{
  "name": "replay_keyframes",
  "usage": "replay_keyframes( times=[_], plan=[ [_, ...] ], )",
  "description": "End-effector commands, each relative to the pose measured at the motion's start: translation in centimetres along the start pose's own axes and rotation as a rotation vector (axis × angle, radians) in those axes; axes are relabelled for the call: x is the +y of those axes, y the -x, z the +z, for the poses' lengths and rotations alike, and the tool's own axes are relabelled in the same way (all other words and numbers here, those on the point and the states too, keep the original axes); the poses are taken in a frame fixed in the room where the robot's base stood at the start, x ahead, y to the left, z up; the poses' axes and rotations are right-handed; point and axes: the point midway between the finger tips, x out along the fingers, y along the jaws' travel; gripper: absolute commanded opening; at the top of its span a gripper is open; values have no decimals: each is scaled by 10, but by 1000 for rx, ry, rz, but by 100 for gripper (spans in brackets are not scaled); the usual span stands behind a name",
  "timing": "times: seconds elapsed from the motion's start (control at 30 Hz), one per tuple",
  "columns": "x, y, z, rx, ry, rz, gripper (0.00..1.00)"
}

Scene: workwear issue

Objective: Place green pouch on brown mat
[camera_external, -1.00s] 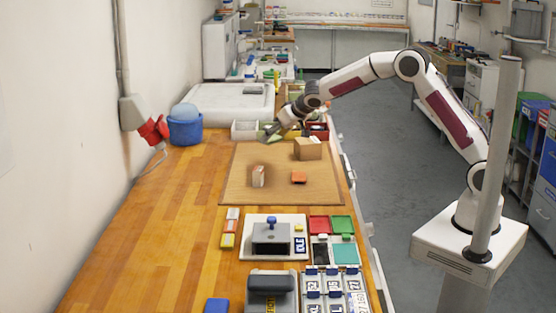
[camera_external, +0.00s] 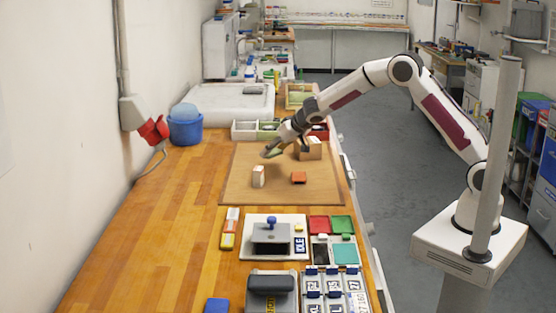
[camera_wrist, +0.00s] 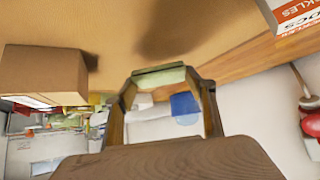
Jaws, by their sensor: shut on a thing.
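The green pouch (camera_external: 273,153) is in my gripper (camera_external: 276,148) and appears to hang above the back part of the brown mat (camera_external: 236,187). In the wrist view a thin pale green edge of the pouch (camera_wrist: 160,76) shows between the fingertips; the rest of it is hidden. My gripper is shut on it. The mat (camera_wrist: 90,18) fills the top of the wrist view, with a dark shadow on it near the fingertips. I see no contact between pouch and mat.
On the mat stand a cardboard box (camera_external: 312,151) right of my gripper, a small white box (camera_external: 258,177) in front, and an orange item (camera_external: 299,178). Divided bins (camera_external: 244,131) line the back edge.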

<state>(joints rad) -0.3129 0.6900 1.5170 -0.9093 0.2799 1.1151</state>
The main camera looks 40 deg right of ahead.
Motion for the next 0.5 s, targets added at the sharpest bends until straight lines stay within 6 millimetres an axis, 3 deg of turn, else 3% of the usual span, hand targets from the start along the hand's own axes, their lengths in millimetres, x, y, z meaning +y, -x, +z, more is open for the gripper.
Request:
replay_keyframes(
  times=[0.5],
  plan=[
    [0, -19, 20, -1, 1, 0, 34]
  ],
)
